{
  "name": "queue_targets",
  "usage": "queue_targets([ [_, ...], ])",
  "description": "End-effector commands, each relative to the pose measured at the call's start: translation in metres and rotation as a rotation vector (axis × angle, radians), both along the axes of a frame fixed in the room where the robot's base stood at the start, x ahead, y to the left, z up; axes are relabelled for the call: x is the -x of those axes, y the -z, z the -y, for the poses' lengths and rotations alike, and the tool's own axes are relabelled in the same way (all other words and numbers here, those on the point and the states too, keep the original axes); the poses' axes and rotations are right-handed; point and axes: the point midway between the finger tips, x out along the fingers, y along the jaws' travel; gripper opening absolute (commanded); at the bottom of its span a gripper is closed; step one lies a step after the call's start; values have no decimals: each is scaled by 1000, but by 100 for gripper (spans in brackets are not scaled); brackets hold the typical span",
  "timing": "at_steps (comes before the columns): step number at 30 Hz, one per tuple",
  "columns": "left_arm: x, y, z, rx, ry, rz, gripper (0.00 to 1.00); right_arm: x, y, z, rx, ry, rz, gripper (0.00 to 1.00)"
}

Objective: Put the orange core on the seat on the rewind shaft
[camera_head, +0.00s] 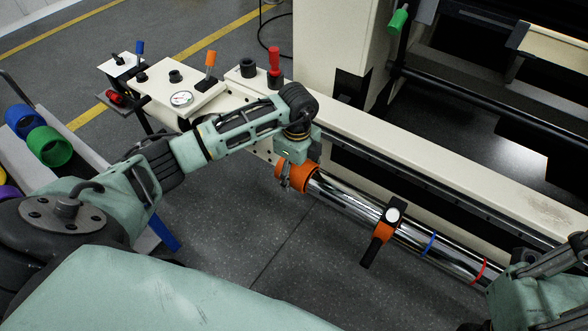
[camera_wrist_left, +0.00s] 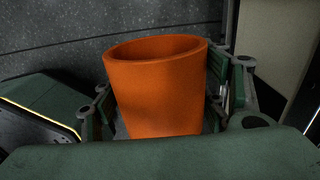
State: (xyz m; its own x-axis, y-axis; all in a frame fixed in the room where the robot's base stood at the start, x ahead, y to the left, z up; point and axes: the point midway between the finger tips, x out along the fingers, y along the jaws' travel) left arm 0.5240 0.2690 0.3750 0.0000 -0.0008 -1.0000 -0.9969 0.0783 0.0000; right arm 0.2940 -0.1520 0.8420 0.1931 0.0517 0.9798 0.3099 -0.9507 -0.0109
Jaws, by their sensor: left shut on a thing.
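The orange core (camera_head: 298,178) is a short, open tube at the left end of the shiny rewind shaft (camera_head: 345,193). My left gripper (camera_head: 285,178) is shut on it. In the left wrist view, the core (camera_wrist_left: 155,95) stands between the green fingers of the left gripper (camera_wrist_left: 160,110), with its open rim facing up. I cannot tell whether the core is around the shaft end or just in front of it. The shaft carries a blue band (camera_head: 430,243) and a red band (camera_head: 479,270). My right gripper (camera_head: 525,292) is at the lower right, partly cut off; its fingers are unclear.
An orange-and-black clamp with a white dial (camera_head: 385,228) sits on the shaft and hangs below it. The cream machine beam (camera_head: 420,170) runs behind the shaft. A control panel (camera_head: 180,92) stands at the upper left. Green (camera_head: 48,146) and blue (camera_head: 22,120) cores lie on a rack at left.

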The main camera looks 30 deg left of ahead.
Motion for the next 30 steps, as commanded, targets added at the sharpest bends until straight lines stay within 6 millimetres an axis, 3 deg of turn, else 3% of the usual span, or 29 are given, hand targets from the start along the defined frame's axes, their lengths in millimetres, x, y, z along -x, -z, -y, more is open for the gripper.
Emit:
queue_targets([
  [30, 2, -1, 31, 1, 0, 1, 36, 0, -11, 0, 1, -1, 2, 0],
])
